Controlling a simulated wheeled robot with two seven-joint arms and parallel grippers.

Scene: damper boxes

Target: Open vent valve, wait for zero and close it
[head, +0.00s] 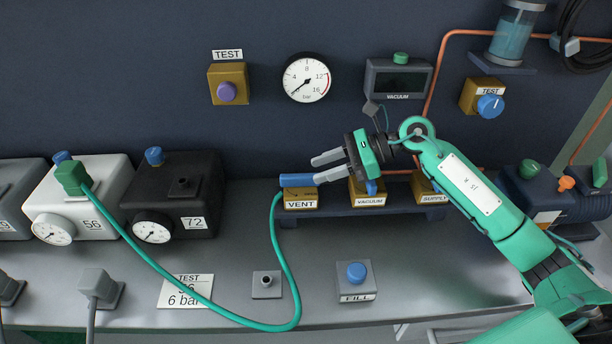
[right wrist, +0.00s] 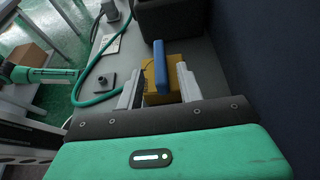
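The vent valve is a yellow block (head: 302,200) labelled VENT on the bench's raised rail, with a blue lever (head: 296,181) lying left to right across it. My right gripper (head: 321,169) comes from the right, its two grey fingers spread at the lever's right end. In the right wrist view the blue lever (right wrist: 160,65) stands between the open fingers (right wrist: 160,92), with gaps visible; contact cannot be told. The round bar gauge (head: 306,77) on the wall has its needle at lower left, near 0. My left gripper is not in view.
The vacuum valve (head: 368,199) and supply valve (head: 428,192) sit right of the vent, partly behind my right arm. A green hose (head: 291,270) loops in front of the vent. The white box (head: 92,199) and black box (head: 172,200) stand left. The fill button (head: 356,274) is in front.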

